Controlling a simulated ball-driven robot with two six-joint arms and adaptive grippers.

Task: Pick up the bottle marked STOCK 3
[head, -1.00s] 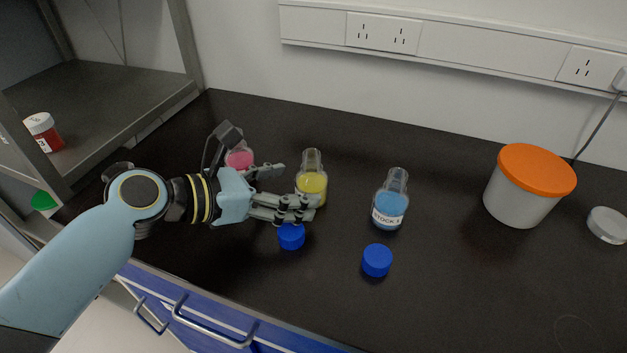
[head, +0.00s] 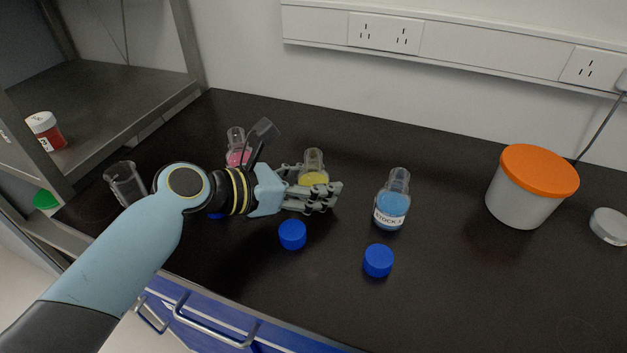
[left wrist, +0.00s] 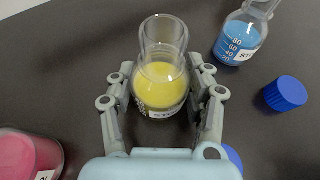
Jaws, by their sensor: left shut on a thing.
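A bottle of yellow liquid (head: 313,161) stands upright on the dark bench in the head view. In the left wrist view the yellow bottle (left wrist: 163,85) carries a white label of which only the first letters show; its number is not readable. My left gripper (head: 322,188) has its fingers around the sides of this bottle and is shut on it, with the bottle apparently still on the bench. In the left wrist view the fingers (left wrist: 165,95) press from both sides. My right gripper is not in view.
A blue bottle (head: 391,208) with a STOCK label stands to the right. A pink bottle (head: 236,140) is partly behind my wrist. Blue caps (head: 292,235) (head: 378,260) lie in front.

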